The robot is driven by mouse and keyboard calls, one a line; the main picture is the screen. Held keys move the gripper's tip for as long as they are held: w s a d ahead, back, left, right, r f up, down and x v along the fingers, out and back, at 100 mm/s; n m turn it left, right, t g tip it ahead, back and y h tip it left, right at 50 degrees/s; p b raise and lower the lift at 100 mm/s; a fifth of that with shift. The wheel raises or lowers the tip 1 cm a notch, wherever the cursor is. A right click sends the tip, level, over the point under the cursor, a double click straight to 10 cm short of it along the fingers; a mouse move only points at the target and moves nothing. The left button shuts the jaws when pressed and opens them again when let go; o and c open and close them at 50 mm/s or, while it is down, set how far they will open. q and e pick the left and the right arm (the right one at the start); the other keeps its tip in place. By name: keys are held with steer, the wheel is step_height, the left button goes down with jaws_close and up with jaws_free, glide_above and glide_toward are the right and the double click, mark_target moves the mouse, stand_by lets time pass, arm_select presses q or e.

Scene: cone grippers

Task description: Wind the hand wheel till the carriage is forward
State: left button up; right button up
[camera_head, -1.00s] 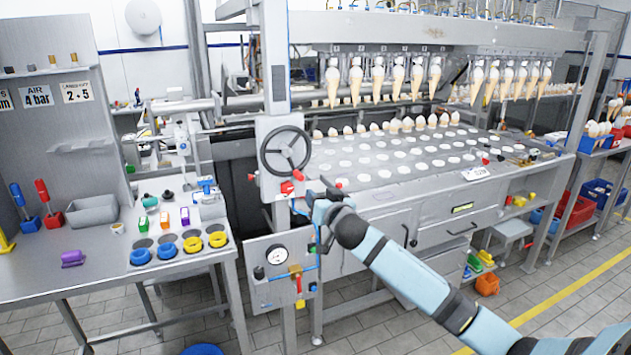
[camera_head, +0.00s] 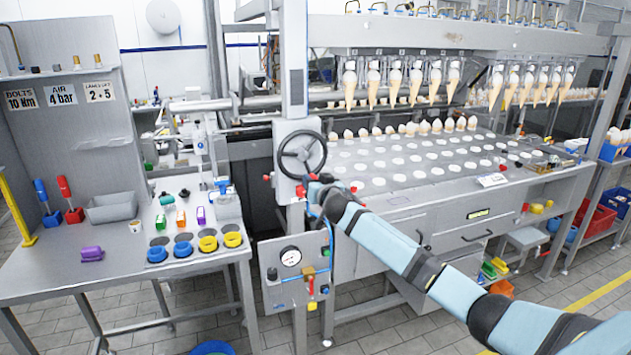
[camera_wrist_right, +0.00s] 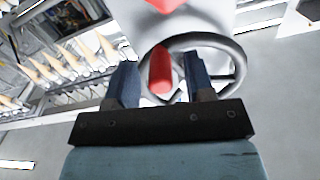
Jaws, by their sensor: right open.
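The hand wheel (camera_head: 316,153) is a dark ring with spokes on a grey post at the machine's front left corner. It also shows in the right wrist view (camera_wrist_right: 240,65), behind the fingers. A red handle (camera_wrist_right: 160,72) stands between the two fingers there, with gaps visible beside it. My right gripper (camera_head: 307,190) is open at the wheel's lower rim. A row of grippers holding cones (camera_head: 394,82) hangs under the machine's beam, above a bed with round white spots (camera_head: 400,158). I cannot tell which part is the carriage. My left gripper is not in view.
A grey workbench (camera_head: 110,258) with cups, small tools and a bin (camera_head: 112,208) stands at the left. A panel with a gauge (camera_head: 290,256) is below the wheel. My right arm crosses in front of the machine's drawers.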

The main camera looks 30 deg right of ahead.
steer(key=shift+w, duration=0.1)
steer(key=shift+c, duration=0.5)
jaws_close()
steer(key=shift+a+f+m+b, duration=0.3)
steer(key=shift+m+b, duration=0.1)
steer(key=shift+b, duration=0.15)
steer(key=shift+r, duration=0.1)
steer(key=shift+w+a+m, duration=0.1)
steer(key=shift+a+m, duration=0.1)
steer(key=shift+m, duration=0.3)
steer(key=shift+w+a+m+b, duration=0.2)
steer(key=shift+a+m+b, duration=0.45)
steer(key=shift+m, duration=0.45)
steer(key=shift+a, duration=0.1)
